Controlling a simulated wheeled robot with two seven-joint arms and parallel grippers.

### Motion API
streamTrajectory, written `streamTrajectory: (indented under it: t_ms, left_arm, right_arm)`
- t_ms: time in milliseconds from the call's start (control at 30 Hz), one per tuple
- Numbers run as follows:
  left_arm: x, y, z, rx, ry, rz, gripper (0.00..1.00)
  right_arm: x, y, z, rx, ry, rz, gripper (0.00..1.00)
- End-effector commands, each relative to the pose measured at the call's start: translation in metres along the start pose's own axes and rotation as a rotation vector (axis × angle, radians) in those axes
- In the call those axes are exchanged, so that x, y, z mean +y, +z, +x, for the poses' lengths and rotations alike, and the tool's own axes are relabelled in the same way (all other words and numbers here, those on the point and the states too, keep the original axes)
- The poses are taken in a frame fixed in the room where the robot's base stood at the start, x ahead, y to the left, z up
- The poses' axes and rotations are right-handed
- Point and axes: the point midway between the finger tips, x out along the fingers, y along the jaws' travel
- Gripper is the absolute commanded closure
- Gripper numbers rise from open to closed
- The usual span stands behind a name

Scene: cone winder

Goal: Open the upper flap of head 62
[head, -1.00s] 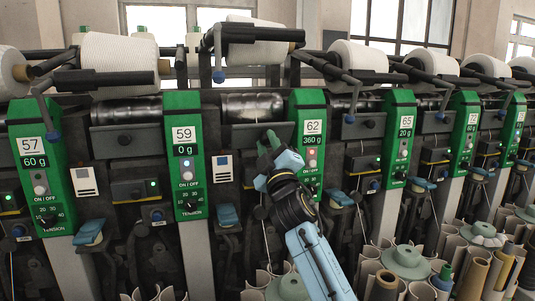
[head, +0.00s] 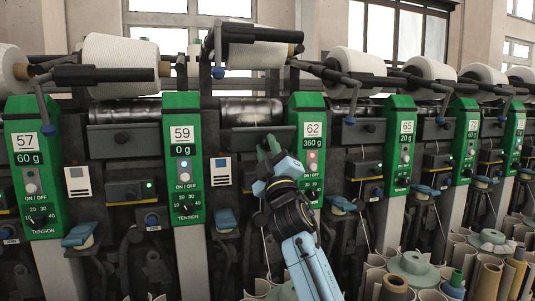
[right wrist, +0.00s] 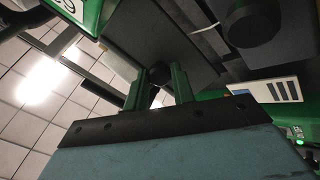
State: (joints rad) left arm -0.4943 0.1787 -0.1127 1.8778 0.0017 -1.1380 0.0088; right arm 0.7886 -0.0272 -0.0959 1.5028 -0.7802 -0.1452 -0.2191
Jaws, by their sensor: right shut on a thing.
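Head 62 has a green panel (head: 311,150) marked 62 and 360 g. The dark upper flap (head: 240,139) lies to its left, below the shiny drum (head: 250,110). My right gripper (head: 268,146) is at the flap's right part, partly hiding it. In the right wrist view, my right gripper's green fingers (right wrist: 160,88) are shut on a small black knob (right wrist: 158,72) beside the dark flap plate (right wrist: 160,35). How far the flap is tilted is hard to tell. My left gripper is not in view.
Panel 59 (head: 183,150) stands to the left and panel 65 (head: 400,145) to the right. A white cone (head: 250,50) on a dark arm hangs above. Cones and tubes (head: 410,268) crowd the lower right.

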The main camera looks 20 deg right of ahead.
Motion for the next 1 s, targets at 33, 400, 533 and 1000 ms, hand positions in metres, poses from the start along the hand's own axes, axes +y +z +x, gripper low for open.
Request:
streamTrajectory:
  t_ms: [33, 400, 533, 1000]
  left_arm:
    - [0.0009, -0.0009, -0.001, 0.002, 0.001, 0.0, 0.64]
    - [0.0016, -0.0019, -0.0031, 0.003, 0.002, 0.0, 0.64]
    - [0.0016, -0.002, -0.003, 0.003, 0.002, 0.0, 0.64]
    - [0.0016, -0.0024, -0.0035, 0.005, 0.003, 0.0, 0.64]
  right_arm:
    - [-0.0008, 0.0008, -0.0004, -0.001, 0.0, 0.0, 1.0]
    - [-0.0003, 0.0005, -0.0001, 0.0, 0.001, -0.001, 1.0]
    - [-0.0003, 0.0005, -0.0001, 0.0, 0.001, -0.001, 0.68]
    - [-0.0008, 0.0007, -0.0062, 0.0, 0.001, -0.001, 0.53]
